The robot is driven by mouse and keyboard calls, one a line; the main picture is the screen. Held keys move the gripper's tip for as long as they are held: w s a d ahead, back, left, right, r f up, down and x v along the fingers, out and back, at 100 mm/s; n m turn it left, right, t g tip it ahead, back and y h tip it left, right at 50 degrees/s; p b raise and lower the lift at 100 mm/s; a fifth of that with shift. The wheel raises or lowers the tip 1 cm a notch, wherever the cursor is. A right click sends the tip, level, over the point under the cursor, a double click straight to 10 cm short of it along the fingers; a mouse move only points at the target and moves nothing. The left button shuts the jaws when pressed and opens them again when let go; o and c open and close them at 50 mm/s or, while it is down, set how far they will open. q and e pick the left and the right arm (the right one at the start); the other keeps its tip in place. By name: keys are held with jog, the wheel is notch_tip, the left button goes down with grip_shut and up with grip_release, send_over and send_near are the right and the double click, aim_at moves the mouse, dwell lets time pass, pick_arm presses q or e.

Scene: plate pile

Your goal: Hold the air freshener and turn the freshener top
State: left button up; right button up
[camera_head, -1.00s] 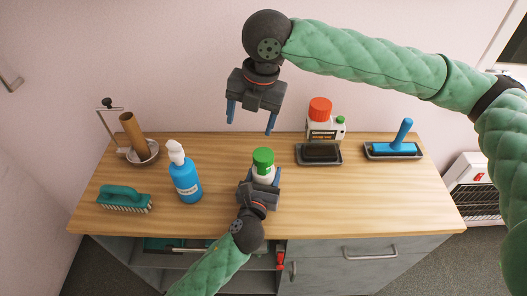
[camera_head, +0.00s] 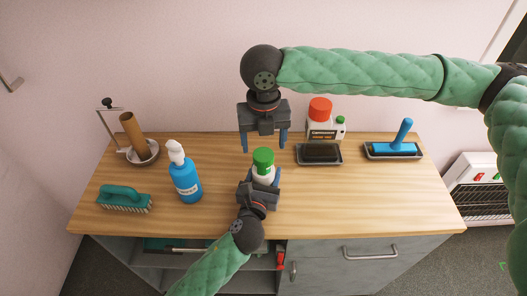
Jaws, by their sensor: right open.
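The air freshener is a white bottle (camera_head: 262,175) with a green top (camera_head: 263,158), upright on the wooden counter near its middle.
The right front counter is clear.

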aim_at(263, 155)
jog(key=shift+f, duration=2.15)
jog(key=c, duration=1)
jog(key=shift+a+m, duration=0.1)
jog(key=shift+m, duration=2.2)
jog(key=o, duration=1)
jog(key=shift+r, duration=0.1)
